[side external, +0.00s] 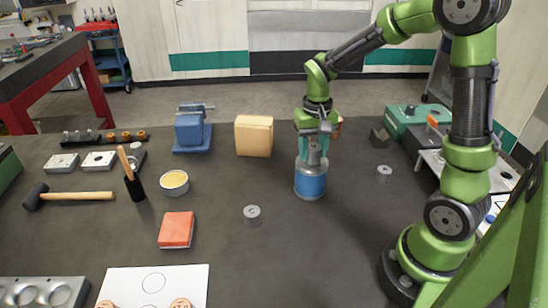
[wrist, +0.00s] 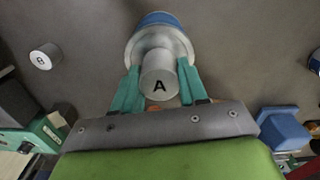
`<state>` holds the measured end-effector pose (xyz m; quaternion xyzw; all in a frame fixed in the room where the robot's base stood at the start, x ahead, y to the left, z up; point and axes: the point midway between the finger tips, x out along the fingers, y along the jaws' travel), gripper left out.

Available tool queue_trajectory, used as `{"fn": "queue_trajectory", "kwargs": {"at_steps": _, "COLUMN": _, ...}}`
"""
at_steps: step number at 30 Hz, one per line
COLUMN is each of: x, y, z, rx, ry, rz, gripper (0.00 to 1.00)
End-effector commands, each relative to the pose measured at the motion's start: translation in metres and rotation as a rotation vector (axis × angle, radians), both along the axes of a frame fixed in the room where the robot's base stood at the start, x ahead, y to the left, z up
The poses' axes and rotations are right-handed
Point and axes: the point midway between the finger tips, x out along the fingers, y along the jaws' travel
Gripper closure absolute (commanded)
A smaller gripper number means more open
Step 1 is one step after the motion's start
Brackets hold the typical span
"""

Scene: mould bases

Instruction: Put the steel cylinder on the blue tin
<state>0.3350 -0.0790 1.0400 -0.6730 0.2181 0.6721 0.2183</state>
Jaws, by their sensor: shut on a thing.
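The steel cylinder (wrist: 159,84), marked A on its top, is upright between the teal fingers of my gripper (wrist: 160,70). In the side view my gripper (side external: 314,143) points down over the blue tin (side external: 310,184). The tin is upright, with a blue band and a silver top. The wrist view also shows the tin (wrist: 158,20), its silver rim behind the cylinder. The cylinder's lower end is over the tin's top. I cannot tell whether it touches the lid. My gripper is shut on the cylinder, whose side the fingers partly hide.
A cylinder marked C (side external: 252,215) stands front left of the tin, another small cylinder (side external: 384,173) to its right. A tan block (side external: 254,136) and a blue vise (side external: 192,130) stand behind left. A red block (side external: 176,230) lies front left. The table right around the tin is clear.

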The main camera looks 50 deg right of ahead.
Motion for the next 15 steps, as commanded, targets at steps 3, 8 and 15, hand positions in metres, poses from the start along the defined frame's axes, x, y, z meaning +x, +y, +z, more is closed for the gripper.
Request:
{"fn": "queue_trajectory", "kwargs": {"at_steps": 3, "x": -0.0003, "y": 0.0001, "z": -0.0023, "rx": 0.001, "ry": 0.001, "rz": 0.0, "gripper": 0.52}}
{"fn": "queue_trajectory", "kwargs": {"at_steps": 8, "x": -0.0003, "y": 0.0001, "z": -0.0022, "rx": 0.001, "ry": 0.001, "rz": 0.0, "gripper": 0.32}}
{"fn": "queue_trajectory", "kwargs": {"at_steps": 15, "x": -0.0002, "y": 0.0, "z": -0.0017, "rx": 0.001, "ry": 0.001, "rz": 0.0, "gripper": 0.32}}
